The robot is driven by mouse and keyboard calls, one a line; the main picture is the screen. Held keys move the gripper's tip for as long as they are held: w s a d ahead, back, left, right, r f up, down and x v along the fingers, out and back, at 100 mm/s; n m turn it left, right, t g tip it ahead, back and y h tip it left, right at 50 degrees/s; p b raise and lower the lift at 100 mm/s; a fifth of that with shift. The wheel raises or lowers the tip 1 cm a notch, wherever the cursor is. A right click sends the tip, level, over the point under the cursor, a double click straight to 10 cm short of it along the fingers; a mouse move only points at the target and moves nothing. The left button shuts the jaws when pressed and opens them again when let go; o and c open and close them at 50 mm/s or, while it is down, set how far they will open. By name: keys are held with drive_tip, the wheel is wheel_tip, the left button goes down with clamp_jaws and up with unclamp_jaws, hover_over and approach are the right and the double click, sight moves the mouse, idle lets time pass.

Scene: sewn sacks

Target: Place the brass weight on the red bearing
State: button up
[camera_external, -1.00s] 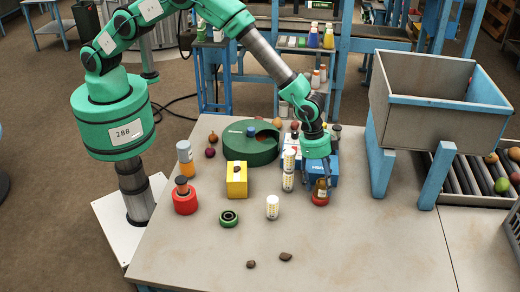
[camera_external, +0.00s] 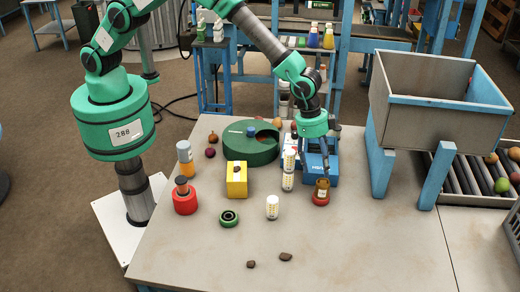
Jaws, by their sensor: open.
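The red bearing (camera_external: 320,200) lies on the table right of centre. The brass weight (camera_external: 322,186), a small brownish-gold piece, stands upright on it. My gripper (camera_external: 327,171) points down just above and slightly behind the weight. It is open, and its fingers look clear of the weight, though they are small and dark here. The weight's far side is hidden.
White cylinders (camera_external: 272,207) and a blue box (camera_external: 332,172) stand near the bearing. A green bearing (camera_external: 229,219), yellow block (camera_external: 237,185), red cylinder (camera_external: 185,203) and green drum (camera_external: 250,147) are further left. A grey bin (camera_external: 425,105) stands right. The front right table is clear.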

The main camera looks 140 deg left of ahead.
drive_tip(key=shift+v, duration=2.35)
drive_tip(key=s+d+r, duration=0.6)
drive_tip(key=d+r, duration=0.2)
drive_tip(key=r, duration=0.1)
drive_tip(key=s+d+r+m+t, duration=0.1)
drive_tip(key=s+d+r, duration=0.4)
drive_tip(key=d+r, duration=0.45)
drive_tip(key=s+d+r, duration=0.6)
drive_tip(key=d+r, duration=0.2)
drive_tip(key=r, duration=0.2)
drive_tip(key=s+d+r+m+t, duration=0.1)
drive_tip(key=s+d+r, duration=0.2)
drive_tip(key=s+d, duration=0.35)
drive_tip(key=s+d+r, duration=0.3)
drive_tip(key=s+d, duration=0.1)
drive_tip(key=s, duration=0.6)
drive_tip(key=s+d+f, duration=0.1)
drive_tip(key=s+d, duration=0.2)
drive_tip(key=s, duration=0.5)
drive_tip(key=s+d+f+m, duration=0.1)
drive_tip(key=s+d+f, duration=0.1)
drive_tip(key=s, duration=0.7)
drive_tip(key=shift+s+d+t+h, duration=0.2)
drive_tip(key=shift+d+t+h, duration=0.2)
drive_tip(key=shift+d, duration=0.1)
